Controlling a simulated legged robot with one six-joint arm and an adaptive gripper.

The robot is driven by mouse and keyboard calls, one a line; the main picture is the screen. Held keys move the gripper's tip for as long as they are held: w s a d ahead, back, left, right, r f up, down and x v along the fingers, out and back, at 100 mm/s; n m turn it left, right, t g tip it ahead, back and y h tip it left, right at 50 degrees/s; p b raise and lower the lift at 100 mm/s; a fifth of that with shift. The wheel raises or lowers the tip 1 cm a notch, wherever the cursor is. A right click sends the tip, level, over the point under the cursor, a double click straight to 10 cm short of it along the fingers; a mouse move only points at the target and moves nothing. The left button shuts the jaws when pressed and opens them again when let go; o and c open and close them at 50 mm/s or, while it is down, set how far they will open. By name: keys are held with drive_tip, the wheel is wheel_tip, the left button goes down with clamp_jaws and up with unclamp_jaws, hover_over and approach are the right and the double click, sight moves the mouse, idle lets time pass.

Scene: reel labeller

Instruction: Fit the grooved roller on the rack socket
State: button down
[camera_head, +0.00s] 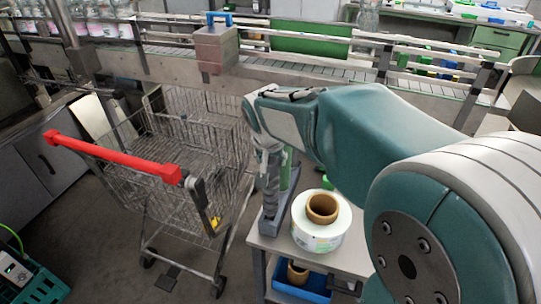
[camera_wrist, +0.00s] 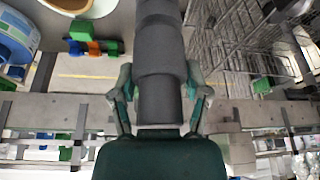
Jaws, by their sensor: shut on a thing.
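The grooved roller is a dark grey stepped cylinder (camera_wrist: 160,50). It runs from the top edge of the wrist view down between the two fingers of my gripper (camera_wrist: 161,82), which are shut on it from either side. In the head view the roller (camera_head: 268,183) hangs roughly upright below my wrist, above the left edge of a small table. My gripper is mostly hidden there. A grey and green upright stand (camera_head: 291,183) is close behind the roller. I cannot make out the rack socket, nor whether the roller's lower end touches anything.
A white label reel (camera_head: 303,236) with a brown core lies on the small table (camera_head: 257,242), right of the roller. A blue bin (camera_head: 290,290) is underneath. A wire shopping cart (camera_head: 165,205) with a red handle stands left. A conveyor (camera_head: 330,82) runs behind.

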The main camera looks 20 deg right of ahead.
drive_tip(key=shift+f, duration=0.7)
unclamp_jaws()
drive_tip(key=v, duration=1.2)
